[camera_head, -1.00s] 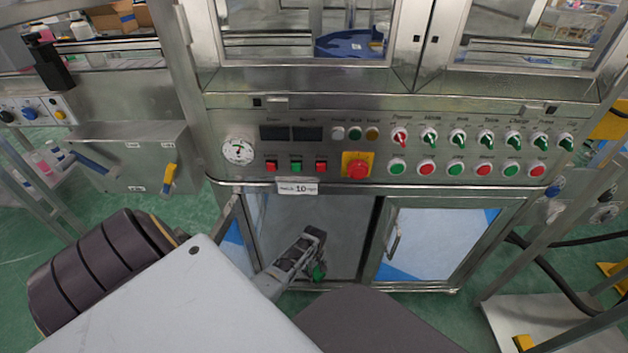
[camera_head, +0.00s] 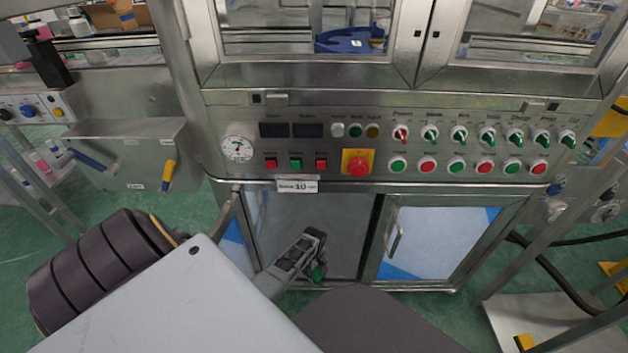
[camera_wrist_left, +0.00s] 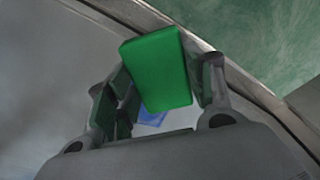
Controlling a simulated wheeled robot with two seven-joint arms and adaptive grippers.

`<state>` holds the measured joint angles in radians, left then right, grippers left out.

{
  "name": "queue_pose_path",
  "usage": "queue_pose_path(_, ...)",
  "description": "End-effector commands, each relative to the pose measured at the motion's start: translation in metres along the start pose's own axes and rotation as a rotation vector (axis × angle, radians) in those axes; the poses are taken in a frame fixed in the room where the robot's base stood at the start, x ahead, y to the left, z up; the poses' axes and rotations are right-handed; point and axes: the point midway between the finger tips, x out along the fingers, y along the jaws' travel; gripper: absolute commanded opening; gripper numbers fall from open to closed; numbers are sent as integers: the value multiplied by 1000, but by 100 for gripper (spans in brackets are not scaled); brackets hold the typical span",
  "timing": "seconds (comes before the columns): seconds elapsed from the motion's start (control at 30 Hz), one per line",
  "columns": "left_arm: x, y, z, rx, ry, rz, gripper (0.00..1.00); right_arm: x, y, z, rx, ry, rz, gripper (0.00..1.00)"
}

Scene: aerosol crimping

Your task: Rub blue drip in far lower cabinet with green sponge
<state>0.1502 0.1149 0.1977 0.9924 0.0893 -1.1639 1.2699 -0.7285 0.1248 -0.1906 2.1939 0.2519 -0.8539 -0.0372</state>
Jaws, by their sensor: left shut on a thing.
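The green sponge (camera_wrist_left: 157,72) is held between the fingers of my left gripper (camera_wrist_left: 165,95) in the left wrist view. A blue patch, the blue drip (camera_wrist_left: 151,118), shows just below the sponge on the pale cabinet surface, partly hidden by sponge and gripper; I cannot tell if they touch. In the head view my left gripper (camera_head: 316,255) reaches into the open left compartment of the lower cabinet (camera_head: 345,225), with a bit of the green sponge (camera_head: 319,272) at its tip. My right gripper is not seen.
The right lower cabinet door (camera_head: 440,240) is closed, with a metal handle (camera_head: 393,238). A control panel (camera_head: 440,145) with knobs, buttons and a red emergency stop (camera_head: 358,166) lies above. The metal cabinet edge (camera_wrist_left: 235,75) runs close beside the gripper.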

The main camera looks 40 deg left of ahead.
Motion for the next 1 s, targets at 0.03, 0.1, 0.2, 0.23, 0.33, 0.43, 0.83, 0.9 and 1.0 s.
queue_pose_path(0.03,1,0,0,0,0,0,34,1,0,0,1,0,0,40)
queue_pose_path(0.1,2,0,0,0,0,0,34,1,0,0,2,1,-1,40)
queue_pose_path(0.2,3,0,0,0,0,0,34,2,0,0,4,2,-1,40)
queue_pose_path(0.23,3,0,0,0,0,0,34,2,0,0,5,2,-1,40)
queue_pose_path(0.33,5,0,0,0,0,0,34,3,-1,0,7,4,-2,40)
queue_pose_path(0.43,6,0,0,0,0,0,34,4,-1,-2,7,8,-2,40)
queue_pose_path(0.83,7,5,-4,0,1,2,34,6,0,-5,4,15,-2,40)
queue_pose_path(0.9,7,7,-6,0,1,1,34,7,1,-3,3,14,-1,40)
queue_pose_path(1.0,7,10,-10,0,1,0,34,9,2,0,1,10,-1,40)
